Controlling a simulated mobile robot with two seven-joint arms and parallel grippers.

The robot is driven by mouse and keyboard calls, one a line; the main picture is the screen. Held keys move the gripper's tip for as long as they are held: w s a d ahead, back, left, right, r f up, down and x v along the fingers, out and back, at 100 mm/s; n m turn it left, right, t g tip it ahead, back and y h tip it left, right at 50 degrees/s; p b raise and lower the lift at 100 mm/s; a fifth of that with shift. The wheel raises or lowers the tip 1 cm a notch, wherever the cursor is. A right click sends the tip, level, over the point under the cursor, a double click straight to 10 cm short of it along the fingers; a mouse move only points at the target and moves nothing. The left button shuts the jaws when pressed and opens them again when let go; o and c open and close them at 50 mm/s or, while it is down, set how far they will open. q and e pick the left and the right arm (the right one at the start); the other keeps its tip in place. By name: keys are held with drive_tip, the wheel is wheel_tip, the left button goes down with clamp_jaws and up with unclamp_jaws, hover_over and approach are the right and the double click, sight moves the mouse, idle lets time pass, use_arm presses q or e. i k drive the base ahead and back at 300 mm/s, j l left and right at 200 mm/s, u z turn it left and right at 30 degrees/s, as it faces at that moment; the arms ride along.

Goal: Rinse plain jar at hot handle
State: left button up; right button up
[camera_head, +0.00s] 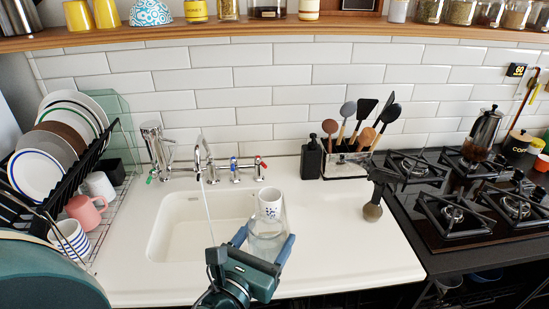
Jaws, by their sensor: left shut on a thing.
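My left gripper (262,254) is shut on a clear glass jar (266,236) and holds it at the front right of the sink basin (172,240). My right gripper is not in view.
A dish rack (90,180) with plates and mugs is at the left. A dark tool with a round end (372,211) is near the hob (470,205). A shelf (330,27) runs above.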

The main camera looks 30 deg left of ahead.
sight(258, 160)
drive_tip(key=u, duration=0.35)
drive_tip(key=l+u, duration=0.15)
drive_tip(key=u, duration=0.2)
drive_tip(key=i+l+u, duration=0.1)
drive_tip(key=u, duration=0.25)
